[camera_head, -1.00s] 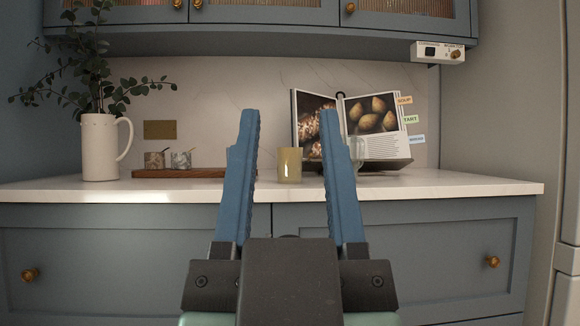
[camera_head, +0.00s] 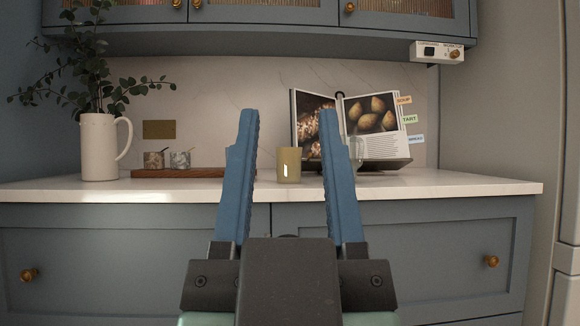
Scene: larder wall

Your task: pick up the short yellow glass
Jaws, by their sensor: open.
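The short yellow glass (camera_head: 289,166) stands upright on the pale countertop, near the middle of the view. My gripper (camera_head: 289,114) is open, with its two blue fingers pointing toward the counter. In the picture the glass shows between the two fingers, and no finger visibly touches it. The gap in depth between the fingertips and the glass is hard to tell.
The white countertop (camera_head: 440,184) is clear in front of the glass. A clear glass (camera_head: 356,152) and an open cookbook on a stand (camera_head: 375,125) are at right. A wooden board (camera_head: 190,173) with small pots and a white pitcher (camera_head: 98,148) with leaves are at left. Cabinets hang above.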

